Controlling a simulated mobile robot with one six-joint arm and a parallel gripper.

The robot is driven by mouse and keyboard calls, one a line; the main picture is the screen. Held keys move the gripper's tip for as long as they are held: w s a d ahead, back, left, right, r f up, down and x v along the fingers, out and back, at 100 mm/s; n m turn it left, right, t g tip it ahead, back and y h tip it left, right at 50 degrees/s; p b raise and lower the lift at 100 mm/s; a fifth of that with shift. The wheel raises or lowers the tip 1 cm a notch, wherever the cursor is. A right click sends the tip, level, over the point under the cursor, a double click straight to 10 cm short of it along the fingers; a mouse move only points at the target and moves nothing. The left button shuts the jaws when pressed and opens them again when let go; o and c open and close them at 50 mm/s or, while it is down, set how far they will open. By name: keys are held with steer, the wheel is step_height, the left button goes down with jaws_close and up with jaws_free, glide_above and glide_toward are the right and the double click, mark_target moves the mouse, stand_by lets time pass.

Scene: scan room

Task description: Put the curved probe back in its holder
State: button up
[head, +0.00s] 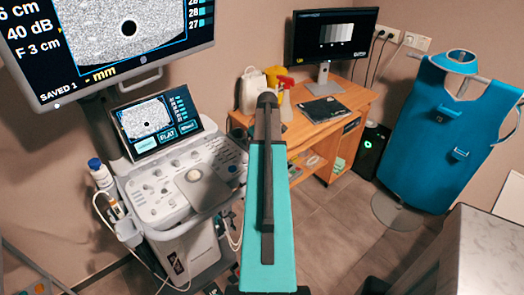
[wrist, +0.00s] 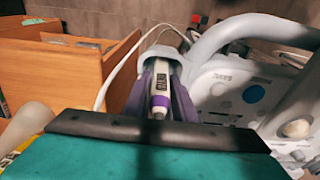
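A slim white probe with a dark label and a purple band (wrist: 160,90) stands in the middle of the wrist view. A rounded light grey piece (wrist: 160,54) sits at its far end; I cannot tell whether this is the probe's wide head or a holder cup. Two purple-grey pieces, which look like the fingers of my gripper (wrist: 162,108), flank the probe; I cannot tell whether they touch it. My own teal and black parts hide their near ends. In the head view my arm hides the gripper and this probe.
The ultrasound console (head: 180,185) stands at left, with a blue-capped bottle (head: 101,174) at its side; it also shows in the wrist view (wrist: 225,90). A wooden desk (head: 350,100) stands behind at right. A white cable (wrist: 115,72) loops beside the probe. A blue apron (head: 440,135) hangs at right.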

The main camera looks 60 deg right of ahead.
steer(key=shift+r, duration=0.1)
steer(key=shift+d+r, duration=0.1)
steer(key=shift+r, duration=0.35)
steer(key=r, duration=0.2)
steer(key=r+b, duration=0.1)
steer(key=shift+s+r, duration=0.25)
step_height(320, 180, up, 9)
steer(key=s+b, duration=0.1)
steer(key=b, duration=0.1)
steer(key=shift+a, duration=0.35)
steer(key=shift+s, duration=0.1)
stand_by(0.5)
